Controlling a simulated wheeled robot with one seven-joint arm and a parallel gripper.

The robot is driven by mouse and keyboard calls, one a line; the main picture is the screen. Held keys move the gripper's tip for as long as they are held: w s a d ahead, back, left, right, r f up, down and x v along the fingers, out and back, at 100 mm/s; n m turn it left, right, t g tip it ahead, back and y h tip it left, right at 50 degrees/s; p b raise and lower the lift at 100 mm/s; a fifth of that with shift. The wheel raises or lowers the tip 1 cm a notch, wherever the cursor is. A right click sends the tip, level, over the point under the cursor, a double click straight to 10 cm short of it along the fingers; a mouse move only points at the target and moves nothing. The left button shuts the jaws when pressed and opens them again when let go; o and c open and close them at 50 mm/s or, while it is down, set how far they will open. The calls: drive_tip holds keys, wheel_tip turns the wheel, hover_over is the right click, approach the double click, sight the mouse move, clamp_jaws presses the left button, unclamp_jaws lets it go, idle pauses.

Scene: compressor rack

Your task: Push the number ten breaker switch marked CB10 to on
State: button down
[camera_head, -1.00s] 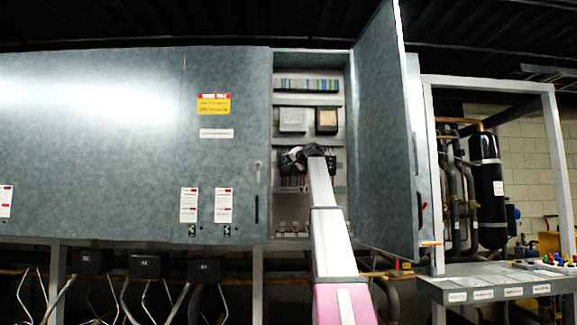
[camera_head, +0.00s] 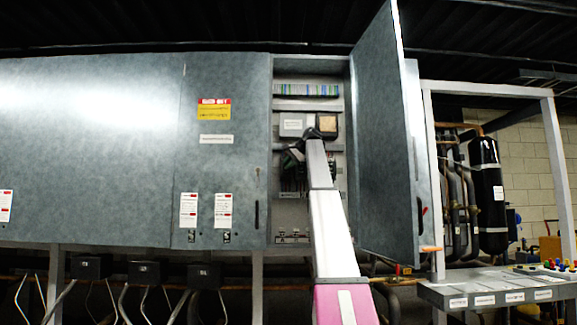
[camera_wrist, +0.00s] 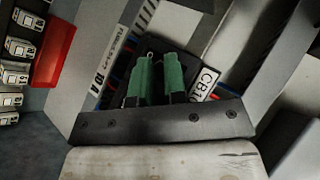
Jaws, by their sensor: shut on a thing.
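The electrical cabinet (camera_head: 308,105) stands open in the head view, and my arm reaches into it. My gripper (camera_head: 290,162) is at the middle row of devices, partly hidden by my own arm. In the wrist view the two green fingertips of my gripper (camera_wrist: 157,72) are close together, with a narrow gap. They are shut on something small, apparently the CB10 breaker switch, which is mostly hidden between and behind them. The white CB10 label (camera_wrist: 207,82) is tilted just right of the right finger. The switch's on or off position cannot be made out.
The open cabinet door (camera_head: 383,140) stands close on my arm's right. In the wrist view a red block (camera_wrist: 53,53) and white terminals (camera_wrist: 18,48) lie left, with grey panel walls around the fingers. A bench (camera_head: 490,290) is at lower right.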

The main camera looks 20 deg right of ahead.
idle(0.5)
drive_tip(key=c, duration=1.4)
unclamp_jaws()
drive_tip(key=shift+c, duration=0.2)
drive_tip(key=v, duration=1.1)
drive_tip(key=shift+w, duration=0.15)
